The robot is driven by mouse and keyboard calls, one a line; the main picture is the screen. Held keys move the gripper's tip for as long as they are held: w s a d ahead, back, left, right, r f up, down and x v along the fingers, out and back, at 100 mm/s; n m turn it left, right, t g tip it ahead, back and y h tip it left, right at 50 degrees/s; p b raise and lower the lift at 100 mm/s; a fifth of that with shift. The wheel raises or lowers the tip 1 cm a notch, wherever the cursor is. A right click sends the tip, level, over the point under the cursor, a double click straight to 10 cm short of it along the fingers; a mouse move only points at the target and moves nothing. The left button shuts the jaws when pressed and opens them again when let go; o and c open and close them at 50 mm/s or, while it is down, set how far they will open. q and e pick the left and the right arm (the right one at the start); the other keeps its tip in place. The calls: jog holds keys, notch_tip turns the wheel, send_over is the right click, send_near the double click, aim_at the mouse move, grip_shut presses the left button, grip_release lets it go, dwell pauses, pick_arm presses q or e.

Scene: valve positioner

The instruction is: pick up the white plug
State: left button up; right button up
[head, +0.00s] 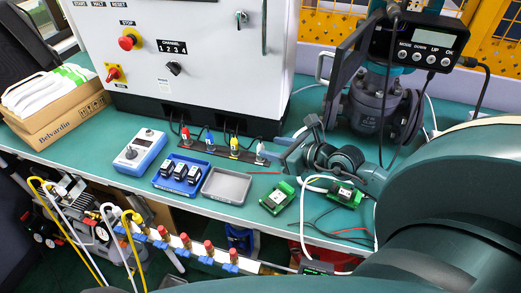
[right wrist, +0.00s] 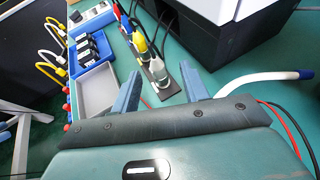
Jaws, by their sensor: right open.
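The white plug (head: 260,151) stands at the right end of a dark strip (head: 216,147), beside a red, a blue and a yellow plug. It shows in the right wrist view (right wrist: 158,73) just beyond the fingertips, roughly centred between them. My right gripper (head: 279,147) is open and empty, and comes to the white plug from the right. Its two blue-grey fingers show apart in the right wrist view (right wrist: 162,87). I cannot tell whether a finger touches the plug. My left gripper is not in view.
A grey tray (head: 226,187) and a blue tray (head: 179,181) with black parts lie in front of the strip. The control cabinet (head: 190,50) stands behind it. Green connectors (head: 277,197), loose wires and a valve (head: 367,105) are to the right.

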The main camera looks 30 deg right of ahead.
aim_at(263, 148)
jog(key=shift+x, duration=2.85)
jog(key=shift+s+a+f, duration=0.1)
jog(key=shift+s+a, duration=0.05)
jog(key=shift+a, duration=0.05)
jog(key=shift+c, duration=0.5)
grip_shut()
